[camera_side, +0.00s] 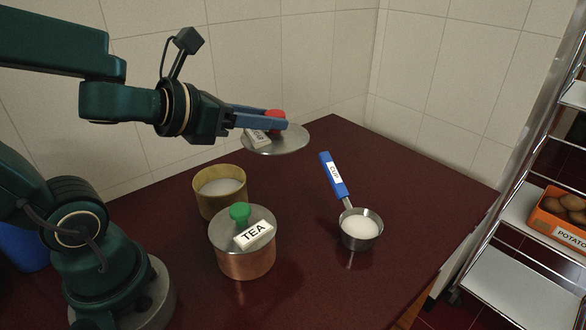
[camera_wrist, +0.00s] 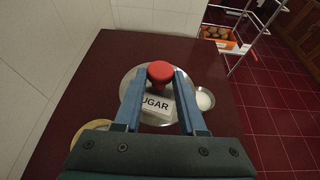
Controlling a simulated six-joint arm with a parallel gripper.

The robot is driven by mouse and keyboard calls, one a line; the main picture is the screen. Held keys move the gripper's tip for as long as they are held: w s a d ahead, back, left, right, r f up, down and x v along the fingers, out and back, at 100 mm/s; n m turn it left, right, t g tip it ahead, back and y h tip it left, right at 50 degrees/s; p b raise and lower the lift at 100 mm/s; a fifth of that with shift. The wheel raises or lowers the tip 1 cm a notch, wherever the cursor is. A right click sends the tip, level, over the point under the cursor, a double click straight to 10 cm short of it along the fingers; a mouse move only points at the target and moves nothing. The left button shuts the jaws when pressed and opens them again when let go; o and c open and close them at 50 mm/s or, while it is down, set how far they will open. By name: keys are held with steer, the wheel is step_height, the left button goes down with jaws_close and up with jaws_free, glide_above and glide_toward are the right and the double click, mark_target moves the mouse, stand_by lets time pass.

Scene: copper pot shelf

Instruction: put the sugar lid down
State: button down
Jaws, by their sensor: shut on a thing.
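The sugar lid (camera_side: 291,143) is a round silver disc with a red knob and a white label. My gripper (camera_side: 277,121) is shut on its red knob and holds the lid in the air above the table. In the wrist view the lid (camera_wrist: 128,88) hangs roughly level, its red knob (camera_wrist: 160,71) at the fingertips (camera_wrist: 161,78) and its label partly reading SUGAR. An open brass-coloured pot (camera_side: 206,203) with white contents stands on the table, below and left of the lid.
A copper pot (camera_side: 246,264) with a green-knobbed TEA lid stands in front of the open pot. A steel measuring cup (camera_side: 359,241) of white grains, blue handle raised, stands to its right. The dark red table (camera_side: 420,195) is clear at back and right. Tiled walls stand behind.

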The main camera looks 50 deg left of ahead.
mark_target(281, 115)
steer(key=shift+d+r+m+h, duration=0.1)
steer(key=shift+d+m+h, duration=0.2)
steer(key=shift+d, duration=0.3)
steer(key=s+d+r+m+h, duration=0.2)
steer(key=d, duration=0.7)
steer(key=a+n+y, duration=0.4)
steer(key=a, duration=0.1)
steer(key=a+n+y, duration=0.2)
steer(key=shift+w+a+f+g, duration=0.1)
steer(key=shift+w+a+g, duration=0.25)
steer(key=shift+w+g, duration=0.05)
steer(key=s+a+f+n+g+y, duration=0.1)
steer(key=s+a+n+g+y, duration=0.4)
steer(key=s+a+n+g, duration=0.1)
steer(key=s+a+f+n+g+y, duration=0.2)
steer(key=s+a+n+g+y, duration=0.2)
steer(key=a+n+g, duration=0.5)
steer(key=s+a+n, duration=0.1)
steer(key=a, duration=0.2)
steer(key=shift+s+a+y, duration=0.25)
steer(key=shift+s+y, duration=0.15)
steer(key=shift+w, duration=0.1)
